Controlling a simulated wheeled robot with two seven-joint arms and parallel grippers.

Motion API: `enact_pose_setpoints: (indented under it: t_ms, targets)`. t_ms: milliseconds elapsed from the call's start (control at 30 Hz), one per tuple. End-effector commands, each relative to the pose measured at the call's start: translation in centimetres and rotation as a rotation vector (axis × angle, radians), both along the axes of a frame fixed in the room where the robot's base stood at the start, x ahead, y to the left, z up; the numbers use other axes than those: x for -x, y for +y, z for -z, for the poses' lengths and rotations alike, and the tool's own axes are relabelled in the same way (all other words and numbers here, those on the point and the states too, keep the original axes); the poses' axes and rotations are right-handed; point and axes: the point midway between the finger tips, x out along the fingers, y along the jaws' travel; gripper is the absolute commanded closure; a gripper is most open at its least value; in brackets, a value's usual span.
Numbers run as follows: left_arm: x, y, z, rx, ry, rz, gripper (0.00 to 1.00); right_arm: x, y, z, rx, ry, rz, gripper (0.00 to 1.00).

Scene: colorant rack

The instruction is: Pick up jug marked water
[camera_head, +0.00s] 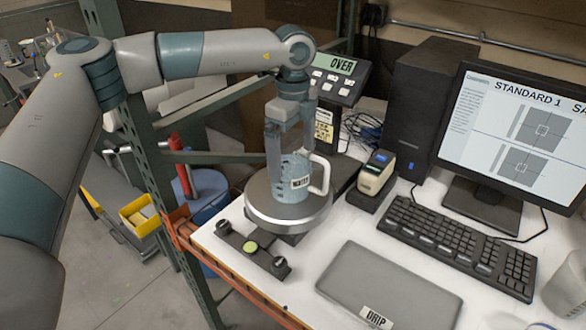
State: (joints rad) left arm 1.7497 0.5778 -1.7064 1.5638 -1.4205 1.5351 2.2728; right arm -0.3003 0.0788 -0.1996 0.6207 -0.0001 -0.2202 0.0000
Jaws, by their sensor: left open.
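The water jug (290,180) is a translucent bluish vessel with a white handle on its right side and a small label that seems to read WATER. It stands upright on the round metal pan of a scale (262,212). My left gripper (290,150) points down from above, at the jug's top. Its fingers are open, and one long finger shows at the jug's upper left. The gripper hides part of the jug's rim, and I cannot tell whether the fingers touch the jug. My right gripper is not in view.
The scale display (334,64) behind reads OVER. A grey tray marked DRIP (388,285) lies in front. A green rack post (150,150) stands left.

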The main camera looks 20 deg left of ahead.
Motion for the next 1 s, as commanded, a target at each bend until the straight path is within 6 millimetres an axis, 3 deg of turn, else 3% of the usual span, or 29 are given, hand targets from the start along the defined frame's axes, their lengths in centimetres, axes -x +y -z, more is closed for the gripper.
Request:
enact_pose_setpoints:
  t_ms: [267,600,1000]
  targets:
    - [-0.1,0.1,0.5,-0.001,0.002,0.000,0.00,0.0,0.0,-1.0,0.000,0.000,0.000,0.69]
    - [-0.4,0.2,4.0,-0.001,0.002,-0.001,0.00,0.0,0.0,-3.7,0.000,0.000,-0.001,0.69]
    - [-0.4,0.1,5.2,0.000,0.000,-0.001,0.00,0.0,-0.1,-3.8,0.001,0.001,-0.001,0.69]
